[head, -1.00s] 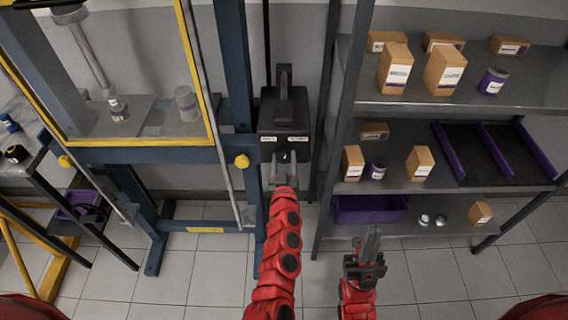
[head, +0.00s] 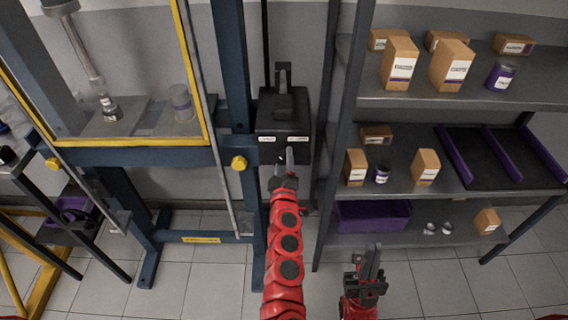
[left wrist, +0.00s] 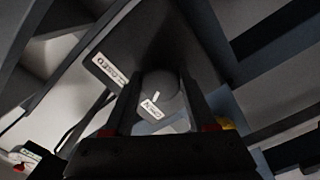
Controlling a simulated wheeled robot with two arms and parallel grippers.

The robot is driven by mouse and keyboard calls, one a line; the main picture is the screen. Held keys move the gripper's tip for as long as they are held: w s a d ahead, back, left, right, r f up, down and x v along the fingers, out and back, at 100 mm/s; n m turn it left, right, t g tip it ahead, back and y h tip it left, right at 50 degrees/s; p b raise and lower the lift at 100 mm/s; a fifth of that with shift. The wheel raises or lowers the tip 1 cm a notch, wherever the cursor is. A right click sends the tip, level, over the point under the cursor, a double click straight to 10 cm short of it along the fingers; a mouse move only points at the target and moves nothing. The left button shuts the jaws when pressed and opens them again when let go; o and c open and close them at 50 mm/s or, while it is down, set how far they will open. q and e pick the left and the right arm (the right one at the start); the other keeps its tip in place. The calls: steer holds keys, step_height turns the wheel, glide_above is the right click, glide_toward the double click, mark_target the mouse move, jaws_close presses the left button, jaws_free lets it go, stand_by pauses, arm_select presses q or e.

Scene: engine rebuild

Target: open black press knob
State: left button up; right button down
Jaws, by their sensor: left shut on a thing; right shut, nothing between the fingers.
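The black press knob (left wrist: 158,96) is a round dark grip with a white line on its face, seen in the left wrist view. It sits on the front of a black box (head: 283,112) on the blue press frame. My left gripper (left wrist: 161,80) is shut on the knob, one finger on either side. In the head view the left gripper (head: 283,157) meets the front of the box below its two white labels and mostly hides the knob. My right gripper (head: 371,262) is shut and empty, low in front of the shelf.
A grey shelf unit (head: 440,190) with boxes, jars and a purple bin (head: 370,215) stands at the right. The blue press frame (head: 233,65) with a yellow-edged guard (head: 197,75) is at the left. Tiled floor (head: 205,280) is free below.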

arm_select(q)
steer(key=shift+n, duration=0.3)
steer(key=o, duration=1.4)
steer(key=shift+s+d+f, duration=0.1)
steer(key=shift+s, duration=0.4)
steer(key=shift+s+b, duration=0.6)
steer(key=shift+s, duration=7.65)
